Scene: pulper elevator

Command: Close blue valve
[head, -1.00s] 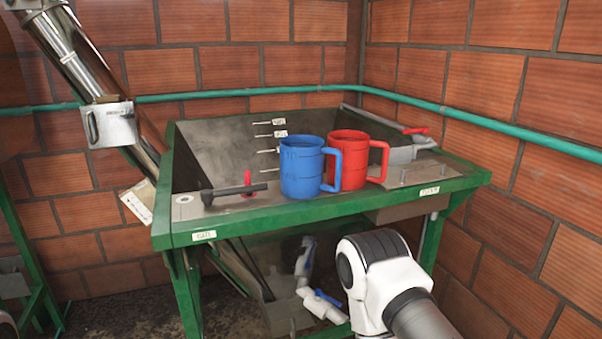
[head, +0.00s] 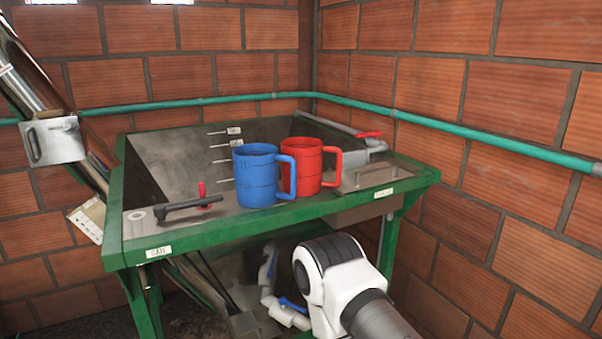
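A white pipe (head: 267,291) with blue valve handles runs under the green-framed tank. One blue handle (head: 293,305) lies along the lower white fitting, just left of my arm. Neither gripper's fingers show in the head view. I cannot tell whether anything touches the blue handle.
The green-framed metal tank (head: 280,214) carries a blue mug (head: 256,178), a red mug (head: 304,165), a black handle (head: 188,207) and small red valve handles. A green leg (head: 389,245) stands right of my arm. A steel tube (head: 30,75) slants down at left. Brick walls close the corner.

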